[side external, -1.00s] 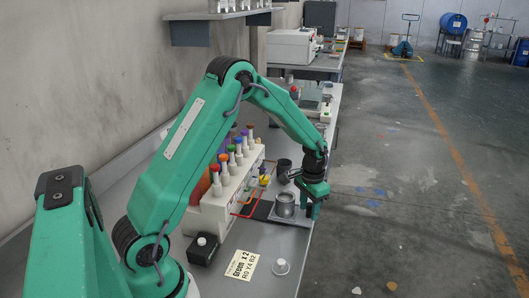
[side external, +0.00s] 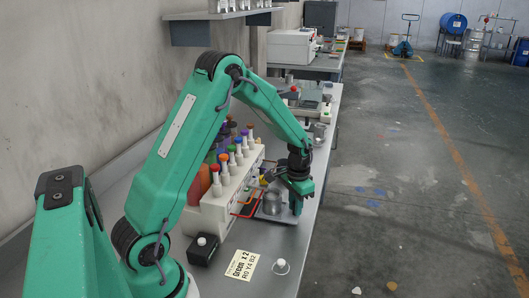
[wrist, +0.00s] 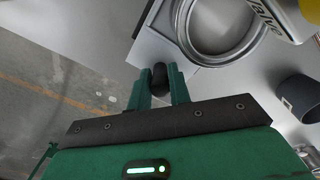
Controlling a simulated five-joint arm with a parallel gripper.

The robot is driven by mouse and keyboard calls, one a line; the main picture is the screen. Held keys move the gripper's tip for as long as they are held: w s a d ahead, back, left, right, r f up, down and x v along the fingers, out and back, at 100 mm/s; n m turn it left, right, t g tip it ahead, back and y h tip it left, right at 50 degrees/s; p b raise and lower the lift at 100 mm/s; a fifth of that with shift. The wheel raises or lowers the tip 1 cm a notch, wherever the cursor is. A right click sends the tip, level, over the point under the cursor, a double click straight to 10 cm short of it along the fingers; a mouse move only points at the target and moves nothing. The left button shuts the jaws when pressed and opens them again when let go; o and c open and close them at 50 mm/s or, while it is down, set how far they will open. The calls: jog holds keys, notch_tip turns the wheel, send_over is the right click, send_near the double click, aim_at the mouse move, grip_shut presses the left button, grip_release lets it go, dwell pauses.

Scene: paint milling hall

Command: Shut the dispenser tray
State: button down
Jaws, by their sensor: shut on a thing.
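The dispenser (side external: 217,207) is a pale box with several colour-capped bottles along its top. Its tray (side external: 287,219) is a flat plate on the bench side, still sticking out a little from the box. A metal can (side external: 270,204) stands on the tray; in the wrist view its round open rim (wrist: 183,35) shows at the top. My gripper (wrist: 159,82) is shut on a black knob (wrist: 159,72) at the tray's outer edge. In the side view my gripper (side external: 296,208) is at the tray's right side, and the knob is hidden there.
A dark cup (wrist: 300,96) is at the right of the wrist view. The bench edge drops to open floor on the right.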

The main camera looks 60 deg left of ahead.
jog(key=shift+s+a, duration=0.2)
jog(key=c, duration=1.3)
grip_release()
jog(key=shift+r, duration=0.15)
jog(key=shift+r, duration=3.85)
